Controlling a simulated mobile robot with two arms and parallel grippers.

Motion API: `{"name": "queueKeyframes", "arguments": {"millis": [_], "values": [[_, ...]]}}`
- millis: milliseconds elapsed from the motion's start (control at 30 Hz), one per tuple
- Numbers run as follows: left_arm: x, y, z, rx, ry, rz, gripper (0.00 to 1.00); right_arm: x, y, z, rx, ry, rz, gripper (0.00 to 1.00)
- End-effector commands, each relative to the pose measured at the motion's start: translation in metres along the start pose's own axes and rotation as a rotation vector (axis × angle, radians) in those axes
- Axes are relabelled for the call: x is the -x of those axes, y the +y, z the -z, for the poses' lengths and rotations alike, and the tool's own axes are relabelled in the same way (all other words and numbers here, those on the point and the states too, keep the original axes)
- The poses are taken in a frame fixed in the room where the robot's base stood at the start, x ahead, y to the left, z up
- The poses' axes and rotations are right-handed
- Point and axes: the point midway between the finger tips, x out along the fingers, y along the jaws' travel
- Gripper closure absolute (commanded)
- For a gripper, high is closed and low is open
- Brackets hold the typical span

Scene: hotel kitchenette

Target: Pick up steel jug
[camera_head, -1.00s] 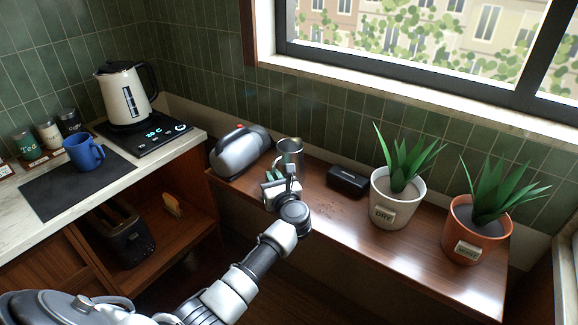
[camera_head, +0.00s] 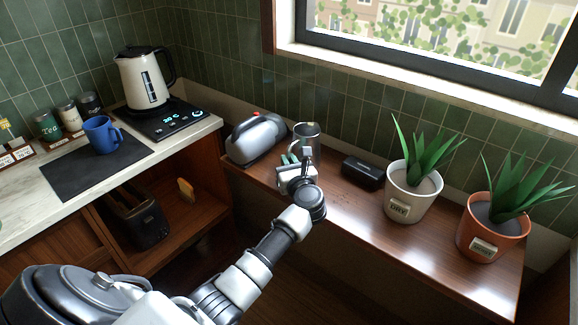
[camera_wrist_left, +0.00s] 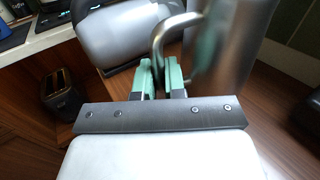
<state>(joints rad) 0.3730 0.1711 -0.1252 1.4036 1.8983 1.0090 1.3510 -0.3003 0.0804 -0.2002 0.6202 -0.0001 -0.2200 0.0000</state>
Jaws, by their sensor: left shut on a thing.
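The steel jug (camera_head: 307,138) stands upright at the back of the wooden side counter, between a silver toaster-like appliance and a black box. It also fills the top right of the left wrist view (camera_wrist_left: 228,45), with its curved handle (camera_wrist_left: 168,32) towards the fingers. My left gripper (camera_head: 294,158) is at the jug's near left side. In the left wrist view its green-padded fingers (camera_wrist_left: 162,78) are closed on the jug's handle. I cannot tell whether the jug's base touches the counter. My right gripper is not in view.
The silver appliance (camera_head: 257,138) is close on the jug's left. The black box (camera_head: 363,172) is on its right, then a white plant pot (camera_head: 412,202) and a terracotta pot (camera_head: 491,237). A kettle (camera_head: 146,80) and blue mug (camera_head: 102,135) stand on the left counter. The wall is behind.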

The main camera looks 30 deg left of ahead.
Motion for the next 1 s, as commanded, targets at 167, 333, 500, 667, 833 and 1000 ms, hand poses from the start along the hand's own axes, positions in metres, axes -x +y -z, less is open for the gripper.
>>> {"name": "queueKeyframes", "arguments": {"millis": [167,333,500,667,833,1000], "values": [[0.0,-0.001,-0.022,0.008,-0.005,0.0,1.0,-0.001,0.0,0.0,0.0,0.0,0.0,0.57],[0.014,-0.007,-0.034,0.007,-0.003,0.003,1.0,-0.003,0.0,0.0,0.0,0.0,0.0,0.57],[0.033,-0.015,-0.045,0.006,-0.004,0.001,1.0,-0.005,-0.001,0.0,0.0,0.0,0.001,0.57],[0.05,-0.022,-0.057,0.007,-0.004,0.002,1.0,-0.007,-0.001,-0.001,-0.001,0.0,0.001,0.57],[0.066,-0.029,-0.068,0.007,-0.003,0.001,1.0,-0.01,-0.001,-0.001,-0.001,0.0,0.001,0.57],[0.08,-0.036,-0.077,0.006,-0.004,0.002,1.0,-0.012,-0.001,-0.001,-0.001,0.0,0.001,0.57]]}}
